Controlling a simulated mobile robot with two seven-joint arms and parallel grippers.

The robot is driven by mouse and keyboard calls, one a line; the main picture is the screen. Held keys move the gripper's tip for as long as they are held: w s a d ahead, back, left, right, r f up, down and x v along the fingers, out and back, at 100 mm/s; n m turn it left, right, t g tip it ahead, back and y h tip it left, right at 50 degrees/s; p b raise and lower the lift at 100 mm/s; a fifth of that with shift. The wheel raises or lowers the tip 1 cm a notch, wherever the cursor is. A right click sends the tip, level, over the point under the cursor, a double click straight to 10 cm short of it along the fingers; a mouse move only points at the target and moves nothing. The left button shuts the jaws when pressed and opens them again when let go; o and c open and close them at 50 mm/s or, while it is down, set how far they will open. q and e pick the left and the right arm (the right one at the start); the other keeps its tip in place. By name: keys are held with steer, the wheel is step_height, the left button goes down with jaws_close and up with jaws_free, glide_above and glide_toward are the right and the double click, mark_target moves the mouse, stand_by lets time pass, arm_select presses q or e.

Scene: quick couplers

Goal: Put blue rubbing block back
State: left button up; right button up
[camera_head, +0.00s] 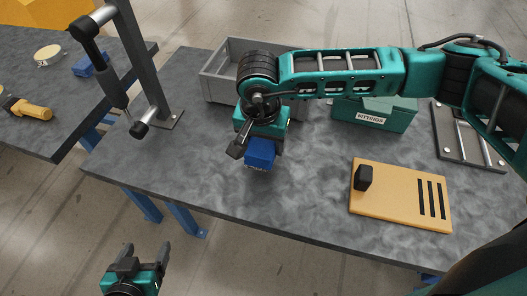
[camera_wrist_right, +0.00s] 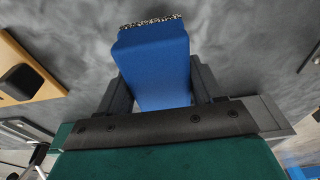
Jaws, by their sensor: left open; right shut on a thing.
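The blue rubbing block (camera_head: 260,154) is in my right gripper (camera_head: 250,147), over the front middle of the grey table. In the right wrist view the block (camera_wrist_right: 156,65) sits between the two dark fingers of the gripper (camera_wrist_right: 158,90). A speckled grey strip runs along its far end, pointing away from the palm. I cannot tell whether the block touches the tabletop. My left gripper (camera_head: 147,252) is open and empty, low in front of the table.
On the grey table (camera_head: 190,150) are a grey open crate (camera_head: 215,88), a green FITTINGS box (camera_head: 375,115), a tan slotted board (camera_head: 400,200) with a black block (camera_head: 363,177), and a metal rack (camera_head: 465,140). A side table holds a blue object (camera_head: 92,65) and a yellow-handled tool (camera_head: 28,109).

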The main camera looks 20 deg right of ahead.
mark_target(258, 147)
steer(key=shift+f, duration=2.2)
steer(key=shift+f+b, duration=0.2)
steer(key=shift+b, duration=0.15)
steer(key=o, duration=1.1)
steer(key=shift+r+p, duration=0.35)
steer(key=r, duration=0.4)
steer(key=s+a+r, duration=0.1)
steer(key=r, duration=0.7)
steer(key=shift+s+a+b, duration=0.35)
steer(key=shift+a, duration=0.05)
